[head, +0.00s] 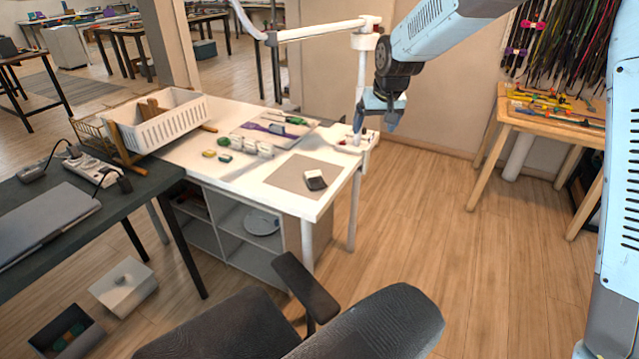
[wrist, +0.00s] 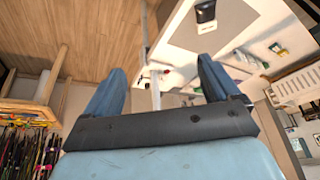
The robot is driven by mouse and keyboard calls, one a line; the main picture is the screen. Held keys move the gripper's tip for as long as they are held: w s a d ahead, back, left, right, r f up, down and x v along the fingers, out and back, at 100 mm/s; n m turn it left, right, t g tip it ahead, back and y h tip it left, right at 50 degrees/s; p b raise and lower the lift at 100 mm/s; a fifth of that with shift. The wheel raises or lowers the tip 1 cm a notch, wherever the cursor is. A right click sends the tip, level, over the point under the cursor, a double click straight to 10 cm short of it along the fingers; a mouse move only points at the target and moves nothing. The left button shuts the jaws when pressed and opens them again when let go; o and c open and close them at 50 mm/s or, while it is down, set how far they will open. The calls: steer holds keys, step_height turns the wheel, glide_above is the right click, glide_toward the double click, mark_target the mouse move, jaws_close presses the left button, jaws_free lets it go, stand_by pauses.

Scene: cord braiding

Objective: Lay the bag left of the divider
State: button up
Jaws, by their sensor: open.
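A small black-and-white item (head: 316,180), possibly the bag, lies on a grey-beige mat (head: 288,172) near the white table's right front corner. It also shows at the top of the wrist view (wrist: 205,11). A white slotted crate (head: 170,127) stands at the table's left end, with brown wooden pieces beside or in it. I cannot pick out a divider for sure. My gripper (head: 384,116) is open and empty, in the air beyond the table's right end. Its two blue fingers stand wide apart in the wrist view (wrist: 161,66).
A lamp arm (head: 325,31) and post rise by the table's right edge, close to my gripper. Small green and yellow items (head: 222,148) lie mid-table. A dark chair (head: 375,325) stands in front. A wooden table (head: 550,112) with cords is at right. Floor between is clear.

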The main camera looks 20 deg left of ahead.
steer(key=n, duration=0.2)
glide_above(316, 178)
steer(key=s+d, duration=0.4)
steer(key=s, duration=0.1)
step_height(316, 178, down, 11)
steer(key=x, duration=1.4)
steer(key=shift+w+a+f, duration=0.1)
steer(key=shift+a+f, duration=0.05)
steer(key=shift+a, duration=0.1)
steer(key=shift+f, duration=0.2)
